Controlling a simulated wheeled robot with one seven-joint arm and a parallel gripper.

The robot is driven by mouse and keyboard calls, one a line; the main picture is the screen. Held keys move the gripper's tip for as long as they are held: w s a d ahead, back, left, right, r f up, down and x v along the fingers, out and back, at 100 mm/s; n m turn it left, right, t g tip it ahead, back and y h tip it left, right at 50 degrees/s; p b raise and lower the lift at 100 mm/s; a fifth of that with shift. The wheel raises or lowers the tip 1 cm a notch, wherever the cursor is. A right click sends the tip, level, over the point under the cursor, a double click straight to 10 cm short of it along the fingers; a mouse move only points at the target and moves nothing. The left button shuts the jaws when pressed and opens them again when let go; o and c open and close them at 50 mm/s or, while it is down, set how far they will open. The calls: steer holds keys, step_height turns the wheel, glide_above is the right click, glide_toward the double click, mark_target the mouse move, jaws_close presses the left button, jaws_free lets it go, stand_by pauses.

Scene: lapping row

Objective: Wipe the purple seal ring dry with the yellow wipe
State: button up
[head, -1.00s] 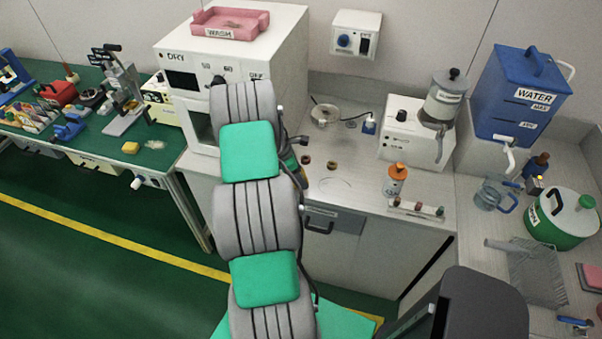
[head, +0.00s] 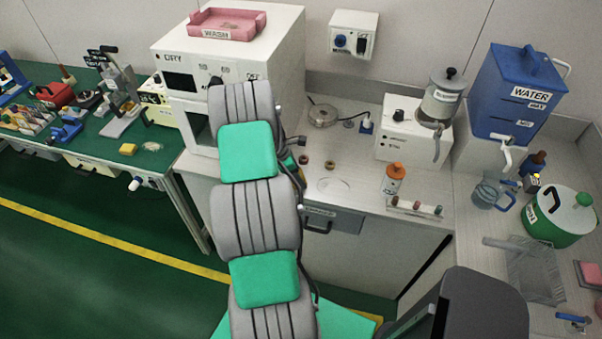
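I cannot make out a purple seal ring for sure. Two small rings lie on the grey counter right of my arm: a dark reddish ring (head: 303,160) and an olive-brown ring (head: 330,165). A small yellow block (head: 127,149) lies on the green bench at the left, beside a pale yellowish crumpled piece (head: 152,146); I cannot tell whether either is the wipe. My arm's wrist end reaches over the counter in front of the white DRY oven. My gripper is mostly hidden behind my arm, with only dark parts showing at its right side. Its fingers and any load cannot be seen.
The white DRY oven (head: 260,50) carries a pink tray (head: 222,24). Right of the rings stand an orange-capped bottle (head: 394,182) and a small rack (head: 412,209). A blue WATER tank (head: 515,95), a jug (head: 488,193) and a green pot (head: 555,222) are further right.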

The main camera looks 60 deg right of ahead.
steer(key=shift+w+a+r+p, duration=0.2)
steer(key=shift+w+a+p, duration=0.05)
steer(key=shift+w+p, duration=0.05)
steer(key=shift+d+r, duration=0.1)
steer(key=shift+r, duration=0.45)
steer(key=shift+s+r+p, duration=0.2)
steer(key=shift+r+p, duration=0.15)
steer(key=shift+r, duration=0.05)
steer(key=shift+r+p, duration=0.35)
steer(key=shift+r, duration=2.55)
